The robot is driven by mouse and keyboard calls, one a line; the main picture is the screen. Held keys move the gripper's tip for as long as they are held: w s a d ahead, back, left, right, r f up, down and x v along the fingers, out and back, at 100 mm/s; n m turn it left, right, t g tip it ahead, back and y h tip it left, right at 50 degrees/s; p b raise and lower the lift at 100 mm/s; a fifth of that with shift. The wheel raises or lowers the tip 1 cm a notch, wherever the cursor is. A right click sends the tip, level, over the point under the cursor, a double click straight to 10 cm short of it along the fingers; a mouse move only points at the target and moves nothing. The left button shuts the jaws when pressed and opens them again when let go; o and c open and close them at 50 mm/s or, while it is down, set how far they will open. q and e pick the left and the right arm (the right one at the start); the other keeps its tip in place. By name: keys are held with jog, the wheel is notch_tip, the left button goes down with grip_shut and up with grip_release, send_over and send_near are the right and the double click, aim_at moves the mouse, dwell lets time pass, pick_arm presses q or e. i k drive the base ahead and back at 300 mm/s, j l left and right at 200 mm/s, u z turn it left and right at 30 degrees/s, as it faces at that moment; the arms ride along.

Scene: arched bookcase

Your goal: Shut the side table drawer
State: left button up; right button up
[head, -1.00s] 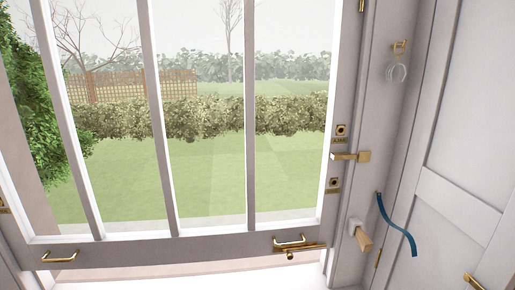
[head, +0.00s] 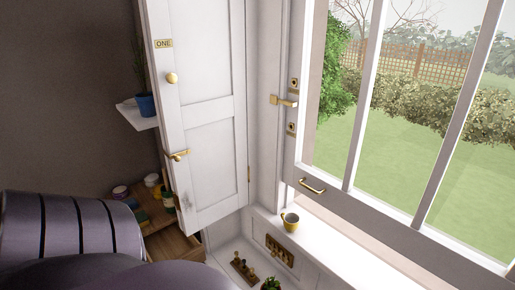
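The wooden side table (head: 152,213) stands at the lower left in the head view, left of the white panelled shutter. Below its top, the drawer (head: 176,247) appears pulled out, with part of its wooden interior and front showing. The drawer's left and near parts are hidden by a large rounded grey shape in the foreground. Neither my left gripper nor my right gripper is in view.
Small jars and a bottle (head: 168,201) stand on the side table. The white shutter (head: 208,110) stands close to its right. A potted plant (head: 146,105) sits on a wall shelf (head: 138,118) above.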

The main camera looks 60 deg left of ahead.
aim_at(170, 242)
jog(key=j+u, duration=0.15)
jog(key=u, duration=0.75)
jog(key=l+u, duration=0.15)
jog(key=u, duration=1.45)
